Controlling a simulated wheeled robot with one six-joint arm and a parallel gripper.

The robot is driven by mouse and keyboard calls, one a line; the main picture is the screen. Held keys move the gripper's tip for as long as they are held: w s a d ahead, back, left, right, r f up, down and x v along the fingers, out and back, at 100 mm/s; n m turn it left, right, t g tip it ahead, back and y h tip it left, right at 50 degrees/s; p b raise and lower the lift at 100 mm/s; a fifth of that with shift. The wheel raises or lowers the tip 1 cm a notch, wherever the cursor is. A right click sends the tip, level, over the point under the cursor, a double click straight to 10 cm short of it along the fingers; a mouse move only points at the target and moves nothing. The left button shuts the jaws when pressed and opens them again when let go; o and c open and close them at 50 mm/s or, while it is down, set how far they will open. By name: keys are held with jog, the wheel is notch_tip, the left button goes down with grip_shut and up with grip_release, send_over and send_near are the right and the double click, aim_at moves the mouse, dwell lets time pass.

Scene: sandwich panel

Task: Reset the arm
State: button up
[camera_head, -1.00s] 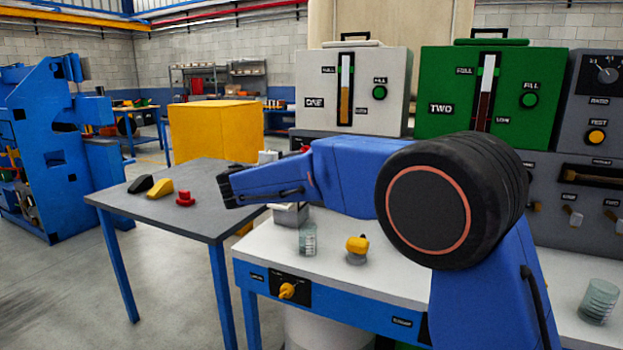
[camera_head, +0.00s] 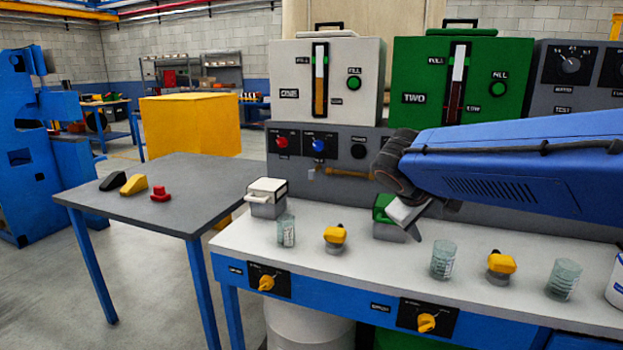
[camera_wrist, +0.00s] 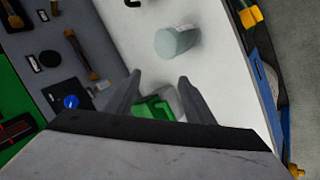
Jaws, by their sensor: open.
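My blue arm (camera_head: 530,165) reaches in from the right in the head view, with its black wrist over the white bench. My gripper (camera_wrist: 159,79) shows in the wrist view as two grey fingers spread apart, with nothing held between them. A green-lidded block (camera_head: 383,208) stands on the bench right by my gripper, partly hidden by it in the head view. In the wrist view its green top (camera_wrist: 150,110) shows between and below the fingertips. I cannot tell whether they touch.
The bench (camera_head: 320,258) holds a white-lidded box (camera_head: 267,196), glass beakers (camera_head: 444,260) and yellow knobs (camera_head: 335,235). Dispensers ONE (camera_head: 285,70) and TWO (camera_head: 410,70) stand behind. A grey table (camera_head: 190,205) at left bears black, yellow and red pieces.

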jog(key=s+f+m+y, duration=0.2)
jog(key=s+f, duration=0.2)
jog(key=s, duration=0.4)
jog(key=s+d+f+m+g+y, duration=0.1)
jog(key=s+f, duration=0.3)
jog(key=s, duration=0.5)
jog(key=s+d+f+m+y, duration=0.1)
jog(key=s+f+m+y, duration=0.1)
jog(key=s+f, duration=0.3)
jog(key=s, duration=0.4)
jog(key=shift+m+y, duration=0.3)
jog(key=shift+y, duration=0.1)
dwell(1.2)
